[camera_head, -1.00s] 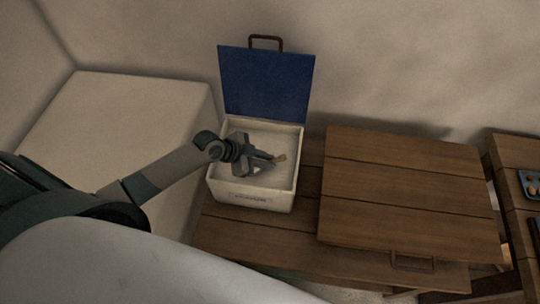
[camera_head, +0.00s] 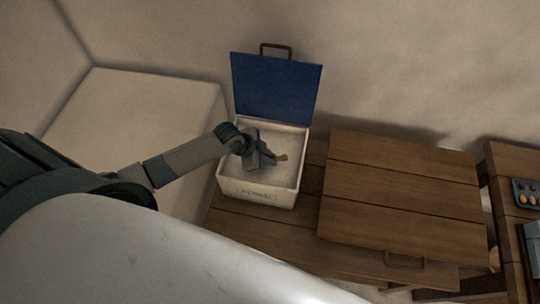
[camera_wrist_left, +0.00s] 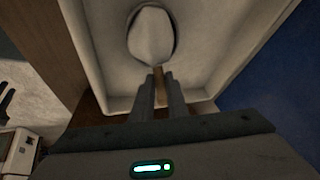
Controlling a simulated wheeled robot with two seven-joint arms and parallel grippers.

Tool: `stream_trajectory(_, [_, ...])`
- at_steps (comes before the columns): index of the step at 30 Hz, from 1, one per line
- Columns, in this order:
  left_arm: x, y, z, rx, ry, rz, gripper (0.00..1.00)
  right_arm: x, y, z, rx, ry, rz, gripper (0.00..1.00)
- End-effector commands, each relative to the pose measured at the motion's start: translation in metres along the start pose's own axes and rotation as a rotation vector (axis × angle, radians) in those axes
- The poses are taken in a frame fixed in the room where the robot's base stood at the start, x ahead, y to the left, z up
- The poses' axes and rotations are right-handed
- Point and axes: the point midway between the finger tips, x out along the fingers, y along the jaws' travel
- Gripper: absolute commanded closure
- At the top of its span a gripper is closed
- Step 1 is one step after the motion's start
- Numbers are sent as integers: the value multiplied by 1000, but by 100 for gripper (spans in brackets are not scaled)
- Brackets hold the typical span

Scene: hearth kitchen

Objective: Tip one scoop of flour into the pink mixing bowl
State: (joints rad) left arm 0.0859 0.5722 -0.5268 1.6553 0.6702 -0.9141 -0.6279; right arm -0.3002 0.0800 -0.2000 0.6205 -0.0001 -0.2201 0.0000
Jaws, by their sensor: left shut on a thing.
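My left gripper (camera_head: 272,160) is shut on the scoop, over the open flour bin. The scoop's tan wooden handle (camera_head: 282,157) sticks out past the fingers in the head view. In the left wrist view the fingers (camera_wrist_left: 160,78) close around the handle, and the scoop's pale head (camera_wrist_left: 152,38) lies beyond them, inside the bin's outline. It looks filled with pale flour, though the dim light makes this hard to tell. The white flour bin (camera_head: 257,193) has pale flour (camera_head: 285,140) inside. The pink mixing bowl is not in view. My right gripper is not in view.
The bin's blue lid (camera_head: 276,87) stands open behind it. A closed wooden lid or board with a handle (camera_head: 403,190) is to the right. An egg tray (camera_head: 526,194) sits at the far right. A pale block (camera_head: 140,120) stands left.

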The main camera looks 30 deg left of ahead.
Motion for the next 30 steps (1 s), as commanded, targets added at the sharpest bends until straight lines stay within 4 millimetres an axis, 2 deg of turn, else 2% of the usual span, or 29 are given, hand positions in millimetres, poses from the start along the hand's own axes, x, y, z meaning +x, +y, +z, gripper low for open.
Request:
stream_trajectory(1, [-5,-2,-3,2,-9,-1,100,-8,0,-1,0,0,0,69])
stream_trajectory(3, [-7,-3,-4,4,-21,-1,100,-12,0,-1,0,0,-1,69])
stream_trajectory(30, [-56,-15,-45,20,-94,2,100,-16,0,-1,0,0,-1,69])
